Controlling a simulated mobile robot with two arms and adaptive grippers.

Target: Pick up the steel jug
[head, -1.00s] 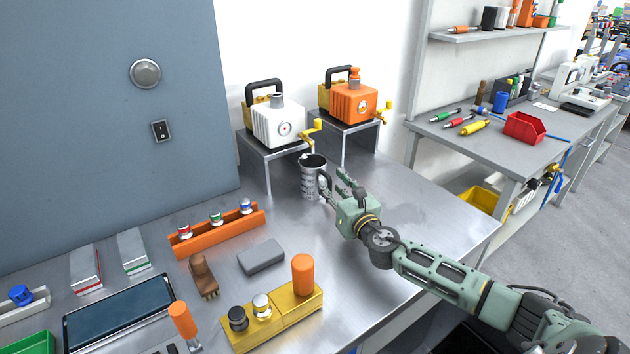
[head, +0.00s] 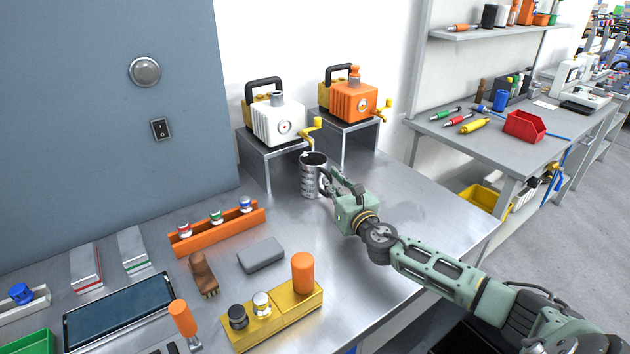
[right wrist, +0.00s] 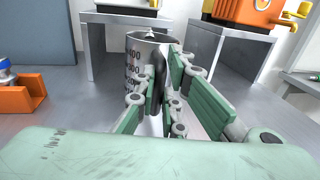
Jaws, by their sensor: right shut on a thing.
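The steel jug (head: 312,177) stands upright on the steel table, in front of the small metal stands. It is a grey cylinder with dark volume marks, its handle on the side toward my right gripper. My right gripper (head: 336,182) is at the handle, coming from the right. In the right wrist view the jug (right wrist: 140,62) stands just beyond the green fingers (right wrist: 165,92), which are shut on its handle. My left gripper is not in view.
A white pump (head: 275,122) and an orange pump (head: 350,98) stand on stands behind the jug. An orange rack (head: 200,238) with small bottles, a grey block (head: 261,255) and a yellow holder (head: 290,312) lie nearer the front. The table right of the jug is clear.

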